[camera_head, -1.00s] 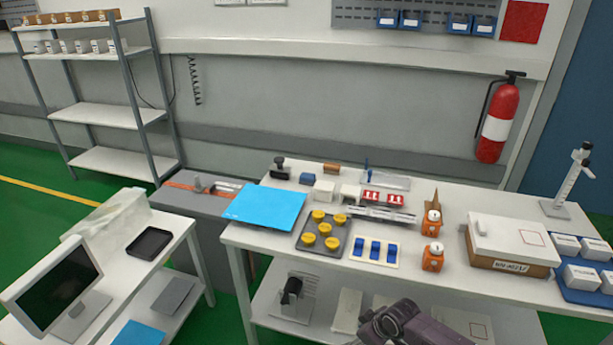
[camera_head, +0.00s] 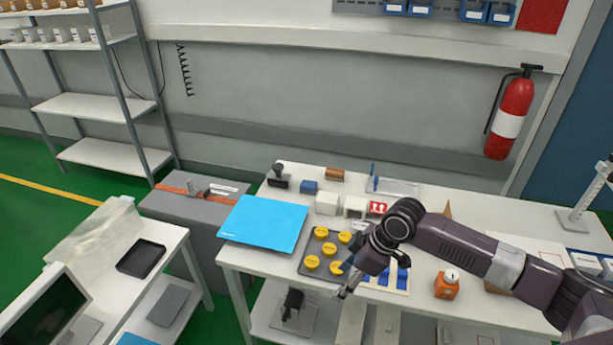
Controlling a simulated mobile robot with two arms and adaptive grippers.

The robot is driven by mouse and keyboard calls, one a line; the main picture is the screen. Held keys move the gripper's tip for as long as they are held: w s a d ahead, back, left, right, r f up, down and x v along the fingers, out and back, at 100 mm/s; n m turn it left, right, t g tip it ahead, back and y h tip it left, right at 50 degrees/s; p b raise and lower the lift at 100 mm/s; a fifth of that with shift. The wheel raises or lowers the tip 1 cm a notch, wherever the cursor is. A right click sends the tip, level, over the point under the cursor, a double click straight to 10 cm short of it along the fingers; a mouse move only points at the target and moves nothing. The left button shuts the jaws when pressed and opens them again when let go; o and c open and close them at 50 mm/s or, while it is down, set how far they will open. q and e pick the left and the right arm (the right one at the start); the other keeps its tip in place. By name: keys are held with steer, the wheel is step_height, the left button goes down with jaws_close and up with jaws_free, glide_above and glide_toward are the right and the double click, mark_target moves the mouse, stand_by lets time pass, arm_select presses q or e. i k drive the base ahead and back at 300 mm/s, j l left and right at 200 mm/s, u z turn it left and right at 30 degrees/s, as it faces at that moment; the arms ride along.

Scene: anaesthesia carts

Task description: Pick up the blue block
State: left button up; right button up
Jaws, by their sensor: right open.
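A small blue block (camera_head: 309,187) lies on the white table (camera_head: 480,215) near its back left, between a black stamp-like item (camera_head: 279,178) and a white block (camera_head: 327,203). My right gripper (camera_head: 342,296) is open, near the table's front edge, pointing down and left. It is well in front of the blue block and apart from it. My right arm hides part of a white tray (camera_head: 408,270) with blue pieces. My left gripper is out of view.
A light blue sheet (camera_head: 264,223) lies left of a grey tray (camera_head: 306,264) with several yellow round pieces. A brown cylinder (camera_head: 335,174) is just right of the blue block.

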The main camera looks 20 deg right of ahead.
mark_target(309, 186)
steer(key=i+l, duration=0.2)
steer(key=i, duration=0.25)
steer(key=i+l, duration=0.15)
steer(key=i, duration=0.35)
steer(key=i+l, duration=0.2)
steer(key=i, duration=0.25)
